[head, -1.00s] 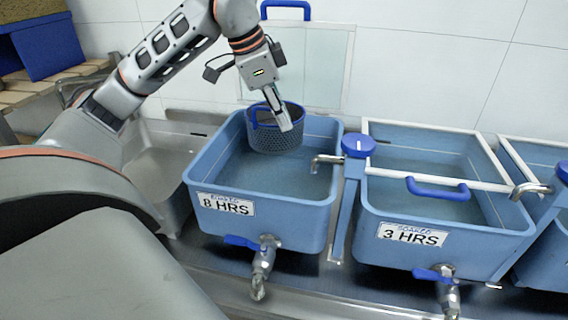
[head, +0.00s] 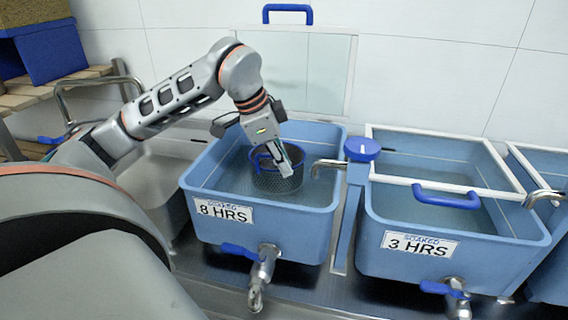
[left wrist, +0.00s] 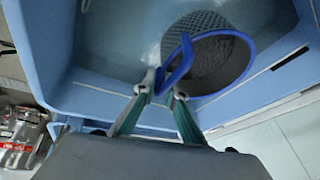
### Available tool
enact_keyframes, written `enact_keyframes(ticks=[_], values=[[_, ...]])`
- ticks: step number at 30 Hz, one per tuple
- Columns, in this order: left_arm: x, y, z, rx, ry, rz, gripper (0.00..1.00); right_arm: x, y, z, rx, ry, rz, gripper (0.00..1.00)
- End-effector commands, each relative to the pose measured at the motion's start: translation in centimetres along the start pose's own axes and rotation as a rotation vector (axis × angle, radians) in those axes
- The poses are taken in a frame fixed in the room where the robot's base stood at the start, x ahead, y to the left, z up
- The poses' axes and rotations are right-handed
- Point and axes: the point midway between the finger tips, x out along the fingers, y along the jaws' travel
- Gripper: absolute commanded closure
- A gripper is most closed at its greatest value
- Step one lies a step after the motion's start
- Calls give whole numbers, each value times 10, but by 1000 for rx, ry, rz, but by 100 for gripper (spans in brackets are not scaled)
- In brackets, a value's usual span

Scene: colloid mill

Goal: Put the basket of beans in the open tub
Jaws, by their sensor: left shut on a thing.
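The basket (head: 276,176) is a dark mesh cup with a blue rim and a blue handle. It is inside the open blue tub (head: 262,196) labelled 8 HRS, in its back half. My left gripper (head: 285,172) is shut on the basket's blue handle. In the left wrist view the fingertips (left wrist: 160,92) pinch the handle, and the mesh basket (left wrist: 212,52) hangs beyond it with dark contents inside. I cannot tell whether the basket touches the tub's floor. My right gripper is not in view.
A tub (head: 455,240) labelled 3 HRS stands to the right, covered by a framed clear lid with a blue handle (head: 446,195). A blue-capped post with a spout (head: 362,150) stands between the tubs. A clear lid (head: 305,75) leans on the wall behind. A tap (head: 262,268) sticks out in front.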

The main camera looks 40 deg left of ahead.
Motion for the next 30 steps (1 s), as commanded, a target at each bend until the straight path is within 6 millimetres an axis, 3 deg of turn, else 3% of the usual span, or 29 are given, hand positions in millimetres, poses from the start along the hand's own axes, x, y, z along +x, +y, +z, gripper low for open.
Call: enact_keyframes(ticks=[19, 21, 22, 30], values=[[11, 1, 4, 0, 1, -2, 100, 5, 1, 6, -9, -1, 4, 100], [11, 2, 4, 0, 0, 0, 76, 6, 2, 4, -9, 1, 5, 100], [11, 2, 4, 0, 0, 0, 72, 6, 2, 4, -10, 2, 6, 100], [11, 2, 4, 0, 0, 0, 72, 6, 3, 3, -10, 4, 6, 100]])
